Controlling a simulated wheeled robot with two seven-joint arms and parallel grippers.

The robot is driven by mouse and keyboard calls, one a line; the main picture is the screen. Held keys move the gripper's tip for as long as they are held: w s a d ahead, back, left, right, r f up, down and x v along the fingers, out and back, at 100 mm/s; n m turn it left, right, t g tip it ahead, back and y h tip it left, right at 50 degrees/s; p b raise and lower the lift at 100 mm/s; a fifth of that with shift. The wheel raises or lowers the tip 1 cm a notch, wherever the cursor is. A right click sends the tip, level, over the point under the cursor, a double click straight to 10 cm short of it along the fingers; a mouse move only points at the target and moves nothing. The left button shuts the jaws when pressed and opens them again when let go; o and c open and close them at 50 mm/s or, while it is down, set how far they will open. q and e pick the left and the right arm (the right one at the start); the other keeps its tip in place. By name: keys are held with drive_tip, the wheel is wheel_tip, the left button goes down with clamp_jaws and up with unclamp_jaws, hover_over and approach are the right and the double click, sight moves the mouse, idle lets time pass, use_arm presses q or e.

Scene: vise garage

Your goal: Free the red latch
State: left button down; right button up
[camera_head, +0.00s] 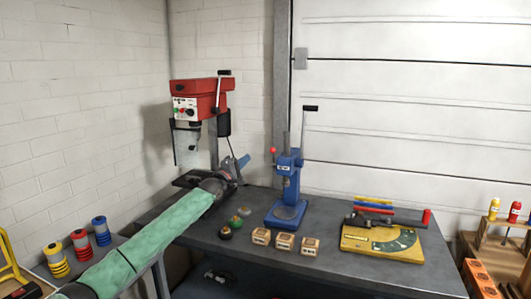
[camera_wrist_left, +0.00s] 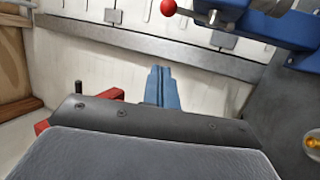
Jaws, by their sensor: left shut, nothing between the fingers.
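I cannot tell for certain which part is the red latch. Red parts in the head view are a ball knob (camera_head: 273,150) on the blue press (camera_head: 287,190), a short red grip (camera_head: 427,216) on the yellow-based tool (camera_head: 365,246) and the red drill press head (camera_head: 203,97). My left gripper (camera_head: 243,161), with blue fingers, is at the far left of the bench, in front of the drill press and left of the blue press. Its fingers are together and empty. My right gripper is out of view.
Three small wooden blocks (camera_head: 285,242) and several small round knobs (camera_head: 234,222) lie near the bench's front. Coloured bars (camera_head: 374,207) lie behind the yellow-based tool. Striped spools (camera_head: 81,241) stand at the left. The bench front right (camera_head: 330,275) is clear.

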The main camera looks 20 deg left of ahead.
sight(274, 159)
use_arm(q)
drive_tip(key=shift+s+d+r, duration=0.1)
drive_tip(key=shift+r, duration=0.05)
